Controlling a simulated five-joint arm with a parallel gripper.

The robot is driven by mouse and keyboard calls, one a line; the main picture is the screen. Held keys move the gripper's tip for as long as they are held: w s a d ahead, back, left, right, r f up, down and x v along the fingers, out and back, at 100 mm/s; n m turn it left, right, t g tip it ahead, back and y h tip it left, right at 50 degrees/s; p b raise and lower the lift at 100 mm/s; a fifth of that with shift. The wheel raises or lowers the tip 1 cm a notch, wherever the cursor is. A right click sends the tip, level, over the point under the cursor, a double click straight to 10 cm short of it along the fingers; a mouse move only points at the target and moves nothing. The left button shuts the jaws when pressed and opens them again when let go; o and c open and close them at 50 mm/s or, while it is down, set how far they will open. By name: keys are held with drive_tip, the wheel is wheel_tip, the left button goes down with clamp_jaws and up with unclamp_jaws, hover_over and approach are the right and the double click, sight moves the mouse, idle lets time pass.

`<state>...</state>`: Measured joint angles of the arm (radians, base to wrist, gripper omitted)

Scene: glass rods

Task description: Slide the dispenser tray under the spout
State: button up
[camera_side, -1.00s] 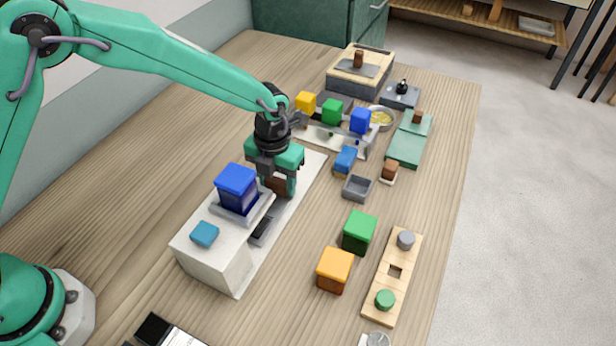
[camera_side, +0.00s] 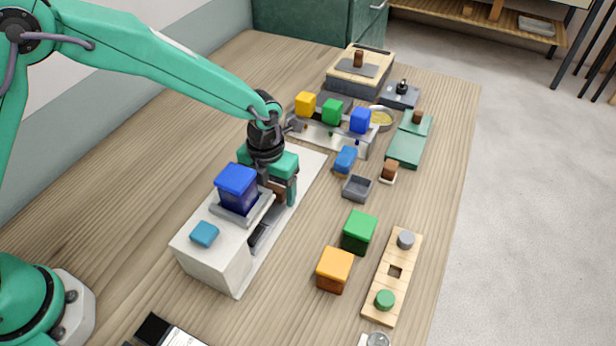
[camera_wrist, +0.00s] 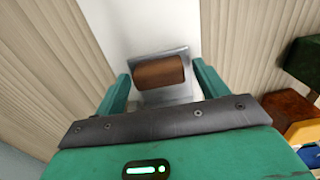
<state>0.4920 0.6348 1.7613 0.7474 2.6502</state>
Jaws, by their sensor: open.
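The dispenser is a white box (camera_side: 212,262) with a blue hopper block (camera_side: 238,190) and a light grey ledge beneath the block. My gripper (camera_side: 285,193) is just beyond the block, low over the pale strip. In the wrist view, a brown handle (camera_wrist: 158,72) on a grey metal tray (camera_wrist: 165,95) lies between the fingers of my gripper (camera_wrist: 163,85). The fingers are open, with a gap on each side of the handle. In the side view, the gripper and block hide most of the tray. A dark grey part (camera_side: 262,234) shows beside the white box.
A green block (camera_side: 359,232) and an orange block (camera_side: 335,270) stand to the right. A wooden board with pegs (camera_side: 393,278) lies near the right edge. A small grey bin (camera_side: 357,188) stands behind them. A rack with coloured blocks (camera_side: 325,133) is farther back.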

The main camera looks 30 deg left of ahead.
drive_tip(key=shift+r, duration=0.15)
drive_tip(key=shift+r, duration=3.8)
drive_tip(key=shift+a+r+n, duration=0.3)
drive_tip(key=shift+r, duration=0.1)
drive_tip(key=s+a+r+n+t, duration=0.1)
drive_tip(key=s+a+r+n, duration=0.2)
drive_tip(key=a+r+n, duration=0.4)
drive_tip(key=s+a+r+n+t, duration=0.2)
drive_tip(key=s+a+r+n, duration=0.25)
drive_tip(key=n, duration=0.45)
drive_tip(key=s+a+r+n+t, duration=0.2)
drive_tip(key=s+a+n, duration=0.8)
drive_tip(key=n, duration=0.9)
drive_tip(key=shift+s+a+r+t, duration=0.25)
drive_tip(key=shift+s+r, duration=0.35)
drive_tip(key=shift+s, duration=0.45)
